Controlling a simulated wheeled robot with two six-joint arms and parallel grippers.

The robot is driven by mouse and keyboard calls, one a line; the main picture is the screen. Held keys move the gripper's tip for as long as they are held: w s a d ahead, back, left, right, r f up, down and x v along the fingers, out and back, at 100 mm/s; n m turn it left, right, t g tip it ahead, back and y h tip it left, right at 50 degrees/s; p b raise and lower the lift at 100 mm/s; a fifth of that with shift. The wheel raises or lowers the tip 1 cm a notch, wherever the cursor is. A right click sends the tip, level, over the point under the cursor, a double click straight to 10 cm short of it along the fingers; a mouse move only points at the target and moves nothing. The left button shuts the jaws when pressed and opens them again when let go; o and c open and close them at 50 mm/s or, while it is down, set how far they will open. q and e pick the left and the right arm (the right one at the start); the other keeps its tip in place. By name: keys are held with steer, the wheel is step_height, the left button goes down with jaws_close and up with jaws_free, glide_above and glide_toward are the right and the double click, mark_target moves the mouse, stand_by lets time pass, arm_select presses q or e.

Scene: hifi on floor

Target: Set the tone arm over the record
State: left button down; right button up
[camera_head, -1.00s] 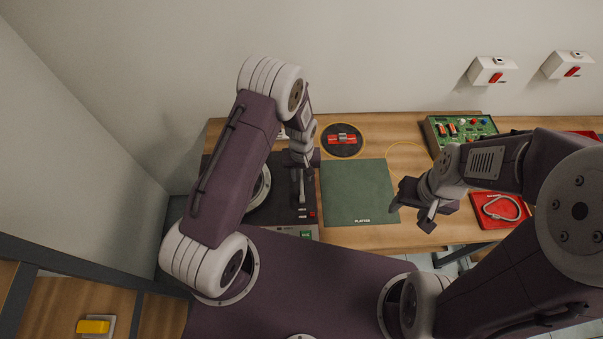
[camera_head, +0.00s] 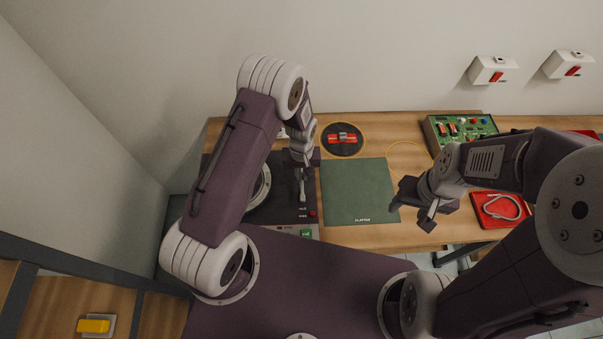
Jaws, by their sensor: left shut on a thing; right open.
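The dark record player (camera_head: 265,213) stands at the left end of the bench, with a red button and a green button at its front right. My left arm covers much of it. Only part of the platter and record (camera_head: 262,188) shows, as a pale rim and dark disc beside my arm. My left gripper (camera_head: 301,190) points down over the right side of the player, shut on the tone arm (camera_head: 303,196), which is mostly hidden by the gripper. I cannot tell whether the tone arm's tip lies over the record. My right gripper (camera_head: 414,208) is open and empty, right of the green mat.
The green mat (camera_head: 360,192) lies clear right of the player. Behind it is a round dark pad with a red part (camera_head: 343,139). A green circuit board (camera_head: 460,130) and a red tray with a pale cable (camera_head: 500,208) are farther right. Two switches (camera_head: 492,70) are on the wall.

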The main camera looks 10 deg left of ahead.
arm_select(q)
steer(key=shift+a, duration=0.15)
stand_by(0.8)
steer(key=shift+s+a+m, duration=0.1)
steer(key=shift+a+m, duration=0.65)
steer(key=shift+m, duration=0.05)
steer(key=a+m+b, duration=0.1)
steer(key=a+m, duration=0.3)
steer(key=shift+a, duration=0.25)
steer(key=a+m, duration=0.1)
steer(key=w+a+m+b, duration=0.1)
steer(key=m, duration=0.1)
steer(key=shift+w+a, duration=0.15)
steer(key=shift+a, duration=0.15)
steer(key=shift+w+a+m+b, duration=0.3)
steer(key=shift+w+a+m, duration=0.1)
steer(key=shift+a+m, duration=0.35)
steer(key=shift+d, duration=0.1)
steer(key=c, duration=1.5)
jaws_free()
steer(key=shift+o, duration=0.2)
